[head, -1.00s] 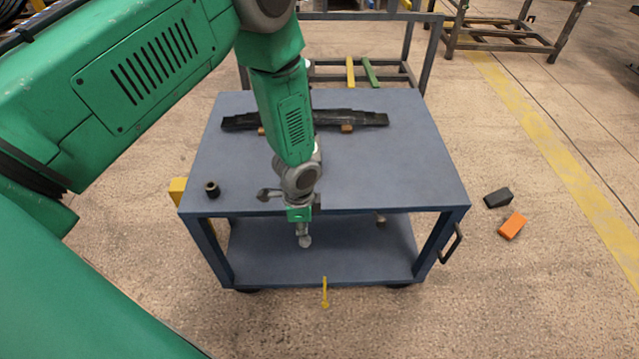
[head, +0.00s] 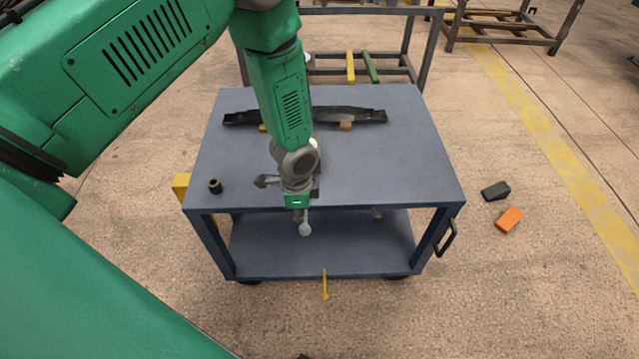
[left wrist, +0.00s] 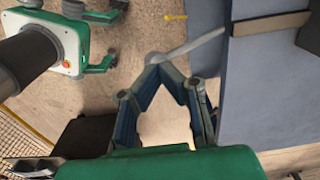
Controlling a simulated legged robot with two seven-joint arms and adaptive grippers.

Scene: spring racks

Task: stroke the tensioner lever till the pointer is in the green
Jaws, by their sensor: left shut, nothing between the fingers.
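A grey tensioner lever (head: 306,228) with a round end sticks out past the cart's front edge in the head view. In the left wrist view the lever (left wrist: 195,45) is a pale rod running up and right from the fingertips towards the cart. My left gripper (left wrist: 157,64) is shut and empty, its tips at the lever's near end; I cannot tell whether they touch it. In the head view my left gripper (head: 298,213) is mostly hidden under its wrist. The pointer and green zone cannot be made out. My right gripper is not in view.
A blue-grey cart (head: 400,165) has a dark leaf spring (head: 360,114) on wooden blocks and a black socket (head: 214,186). A black block (head: 496,191) and an orange block (head: 509,219) lie on the floor at right. A yellow hook (head: 325,284) shows in front.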

